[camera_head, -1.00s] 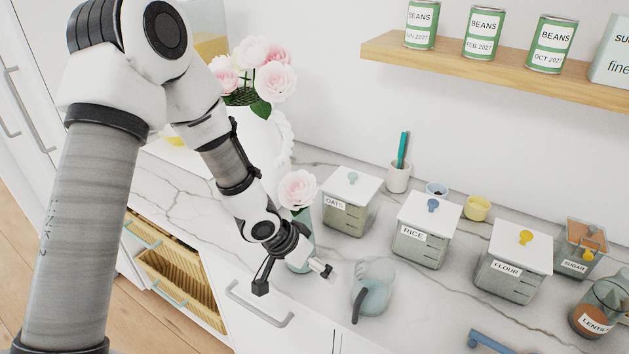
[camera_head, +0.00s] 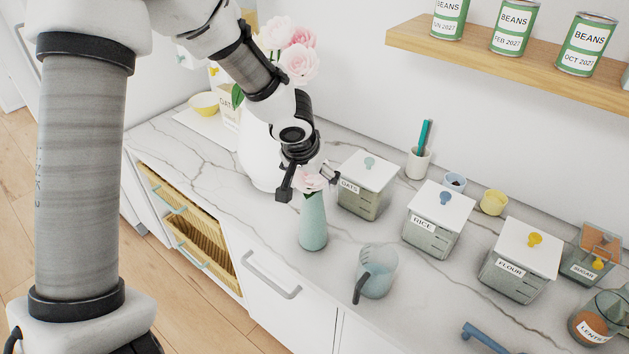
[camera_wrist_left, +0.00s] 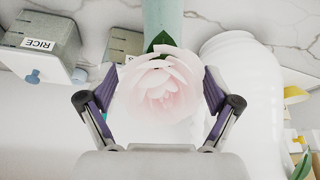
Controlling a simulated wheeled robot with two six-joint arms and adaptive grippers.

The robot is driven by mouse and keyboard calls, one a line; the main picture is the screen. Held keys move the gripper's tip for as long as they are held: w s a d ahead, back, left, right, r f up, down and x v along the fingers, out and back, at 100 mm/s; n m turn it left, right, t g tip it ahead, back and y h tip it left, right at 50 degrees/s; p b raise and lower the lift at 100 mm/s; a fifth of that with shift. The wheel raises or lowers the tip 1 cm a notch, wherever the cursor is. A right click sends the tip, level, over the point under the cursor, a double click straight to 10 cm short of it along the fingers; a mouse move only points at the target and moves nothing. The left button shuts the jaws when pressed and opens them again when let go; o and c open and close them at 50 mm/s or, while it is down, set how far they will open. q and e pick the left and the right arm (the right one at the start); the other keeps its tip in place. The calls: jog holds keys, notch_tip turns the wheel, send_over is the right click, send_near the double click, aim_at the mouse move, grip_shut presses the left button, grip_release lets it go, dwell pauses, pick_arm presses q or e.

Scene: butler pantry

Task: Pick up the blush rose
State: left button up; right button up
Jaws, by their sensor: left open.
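The blush rose (camera_head: 309,180) stands in a slim pale green vase (camera_head: 313,224) on the marble counter. My left gripper (camera_head: 309,188) is open right at the bloom, coming from behind and above. In the left wrist view the rose (camera_wrist_left: 160,88) sits between the two open fingers of the left gripper (camera_wrist_left: 159,92), with a green leaf and the vase (camera_wrist_left: 163,22) beyond it. The fingers are spread at the bloom's two sides; I cannot tell whether they touch the petals. My right gripper is not in view.
A large white vase (camera_head: 257,160) with several pink roses (camera_head: 299,62) stands behind my left arm. Canisters for oats (camera_head: 365,190), rice (camera_head: 436,232) and flour (camera_head: 515,271) stand to the right. A bluish jug (camera_head: 378,272) is close to the slim vase.

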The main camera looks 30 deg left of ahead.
pick_arm(q)
jog(key=shift+w+a+f, duration=0.15)
jog(key=shift+f, duration=0.45)
jog(key=shift+a+f, duration=0.1)
jog(key=shift+a, duration=0.05)
jog(key=c, duration=1.2)
